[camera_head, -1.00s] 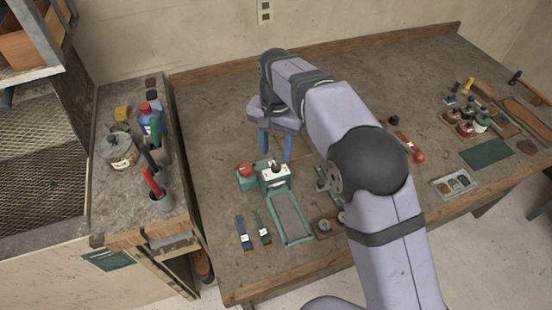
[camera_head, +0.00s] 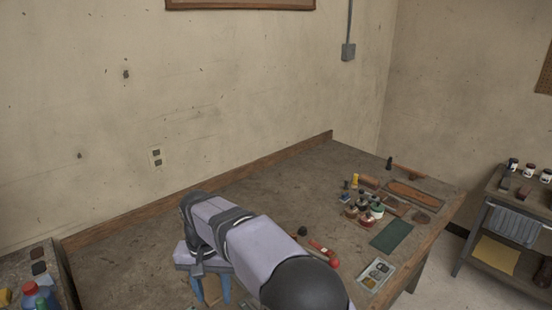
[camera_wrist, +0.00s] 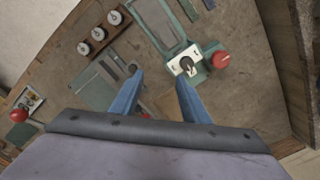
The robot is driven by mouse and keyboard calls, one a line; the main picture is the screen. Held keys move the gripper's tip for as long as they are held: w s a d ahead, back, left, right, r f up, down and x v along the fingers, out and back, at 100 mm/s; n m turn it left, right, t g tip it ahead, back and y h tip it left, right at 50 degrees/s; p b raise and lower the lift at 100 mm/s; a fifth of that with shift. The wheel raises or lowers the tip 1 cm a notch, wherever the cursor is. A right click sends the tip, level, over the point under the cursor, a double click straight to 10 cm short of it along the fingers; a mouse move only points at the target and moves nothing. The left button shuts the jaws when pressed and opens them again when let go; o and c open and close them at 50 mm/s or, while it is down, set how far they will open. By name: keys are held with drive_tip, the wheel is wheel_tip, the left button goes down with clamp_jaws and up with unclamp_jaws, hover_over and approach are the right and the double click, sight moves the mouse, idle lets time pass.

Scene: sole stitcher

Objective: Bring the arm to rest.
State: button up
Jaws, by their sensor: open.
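My gripper (camera_head: 211,289) is at the lower middle of the head view, its blue fingers pointing down over the workbench (camera_head: 130,262). In the wrist view, the two blue fingers (camera_wrist: 156,90) stand apart with nothing between them. A teal machine with a white top plate (camera_wrist: 184,66) and a red knob (camera_wrist: 221,60) lies below, just beyond the right fingertip in the picture. The gap in height between fingers and machine cannot be judged exactly. My arm hides part of the bench in the head view.
Right on the bench are a red-ended tool (camera_head: 326,253), a green mat (camera_head: 391,236), a metal tray (camera_head: 376,275), several jars (camera_head: 364,206) and a brown leather piece (camera_head: 414,194). A side cart (camera_head: 480,215) stands far right. The bench's back left is clear.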

drive_tip(key=d, duration=1.3)
drive_tip(key=s+d+f, duration=0.3)
drive_tip(key=s+d, duration=0.5)
drive_tip(key=d, duration=0.1)
drive_tip(key=s+d+f, duration=0.3)
drive_tip(key=s+d, duration=0.6)
drive_tip(key=d, duration=0.1)
drive_tip(key=shift+s, duration=0.15)
